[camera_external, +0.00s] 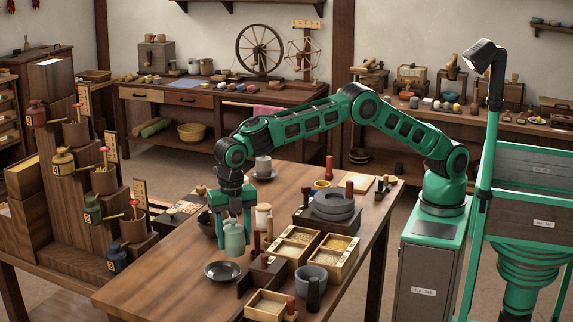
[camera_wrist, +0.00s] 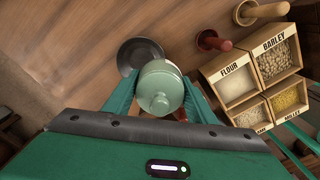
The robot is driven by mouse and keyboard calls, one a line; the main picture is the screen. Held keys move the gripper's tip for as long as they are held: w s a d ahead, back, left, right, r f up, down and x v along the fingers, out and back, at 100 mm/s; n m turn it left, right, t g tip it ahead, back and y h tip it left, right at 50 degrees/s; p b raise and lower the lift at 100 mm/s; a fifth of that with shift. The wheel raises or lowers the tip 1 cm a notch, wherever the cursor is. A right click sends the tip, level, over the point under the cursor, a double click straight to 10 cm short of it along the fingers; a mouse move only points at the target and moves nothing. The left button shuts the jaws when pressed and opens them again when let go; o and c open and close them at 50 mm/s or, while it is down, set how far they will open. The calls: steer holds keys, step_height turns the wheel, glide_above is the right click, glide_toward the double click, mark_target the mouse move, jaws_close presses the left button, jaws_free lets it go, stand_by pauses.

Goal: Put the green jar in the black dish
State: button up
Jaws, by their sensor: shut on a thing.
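My gripper (camera_external: 233,226) is shut on the pale green jar (camera_external: 235,242), with a finger on each side of it. In the wrist view the jar (camera_wrist: 160,92) shows its lid and knob between the fingers and looks upright. The black dish (camera_external: 222,271) is shallow and empty on the table, just in front of the jar in the external view. In the wrist view the dish (camera_wrist: 127,53) is partly hidden by the jar. I cannot tell how high the jar is above the table.
Wooden boxes of grain (camera_external: 330,262) and a dark wooden block (camera_external: 262,276) stand right of the jar. A grey cup (camera_external: 311,285) and a stone quern (camera_external: 333,205) are further right. A dark bowl (camera_external: 206,223) sits behind the gripper. The table's left front is clear.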

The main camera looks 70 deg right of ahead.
mark_target(233, 219)
steer(key=shift+f, duration=1.75)
steer(key=shift+f, duration=0.6)
steer(key=o, duration=1.3)
steer(key=shift+o, duration=0.2)
step_height(233, 219, up, 13)
steer(key=shift+r, duration=0.1)
